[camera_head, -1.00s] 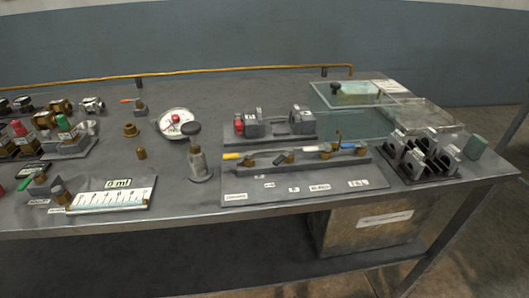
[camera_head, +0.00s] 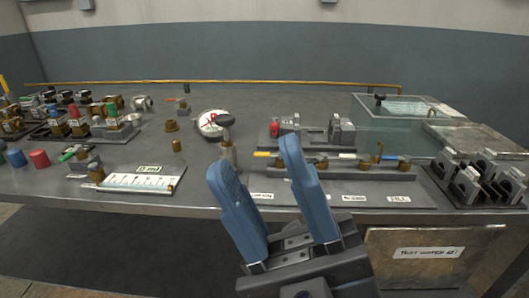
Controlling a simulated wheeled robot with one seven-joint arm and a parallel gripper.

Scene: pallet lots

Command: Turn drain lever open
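A row of brass valves (camera_head: 322,165) with small levers sits on a grey plate near the bench's front edge. White labels lie in front; the right one reads FILL (camera_head: 398,199). Which lever is the drain lever I cannot tell, as the left labels are small or partly hidden. My gripper (camera_head: 254,155) is open and empty, blue fingers apart, in front of the row's left part. Its fingers hide some of the valves and labels.
Black-and-grey brackets (camera_head: 470,184) stand at right.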

